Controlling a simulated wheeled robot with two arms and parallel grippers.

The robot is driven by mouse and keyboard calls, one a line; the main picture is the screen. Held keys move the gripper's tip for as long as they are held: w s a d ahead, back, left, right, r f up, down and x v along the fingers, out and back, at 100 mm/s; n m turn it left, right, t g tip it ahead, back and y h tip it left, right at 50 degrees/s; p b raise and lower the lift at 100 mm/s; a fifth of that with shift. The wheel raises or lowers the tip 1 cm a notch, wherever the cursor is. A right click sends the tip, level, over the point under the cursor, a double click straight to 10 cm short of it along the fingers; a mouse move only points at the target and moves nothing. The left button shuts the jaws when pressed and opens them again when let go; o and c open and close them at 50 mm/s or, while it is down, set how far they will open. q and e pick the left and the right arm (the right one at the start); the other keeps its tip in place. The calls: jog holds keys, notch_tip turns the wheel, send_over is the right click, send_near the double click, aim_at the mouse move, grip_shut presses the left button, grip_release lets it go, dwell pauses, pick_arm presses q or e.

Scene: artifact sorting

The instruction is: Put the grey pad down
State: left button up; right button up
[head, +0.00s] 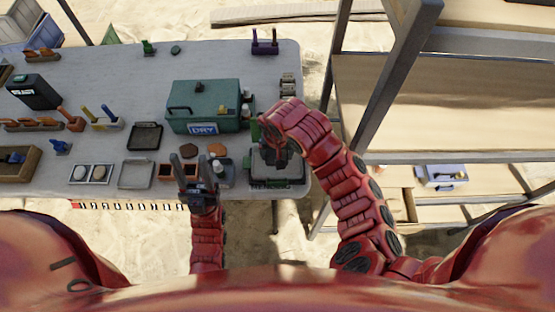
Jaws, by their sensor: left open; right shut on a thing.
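My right gripper (273,155) is at the table's right front corner, pointing down. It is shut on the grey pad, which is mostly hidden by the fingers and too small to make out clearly. Below it is a grey square stand or tray (262,184) on the table; I cannot tell whether the pad touches it. My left gripper (189,160) is open and empty, its two fingers apart, over the front edge of the table near a brown-red compartment box (170,177).
The light grey table (215,60) carries a green "DRY" box (203,104), a dark tray (145,136), a pale square tray (136,174) and small bottles (225,170) between my grippers. A metal shelf (390,90) stands to the right. The table's back middle is mostly clear.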

notch_tip(320, 180, down, 4)
jog(key=shift+r+p, duration=0.2)
jog(key=shift+p, duration=0.25)
jog(key=shift+f, duration=0.3)
jog(key=shift+w, duration=0.1)
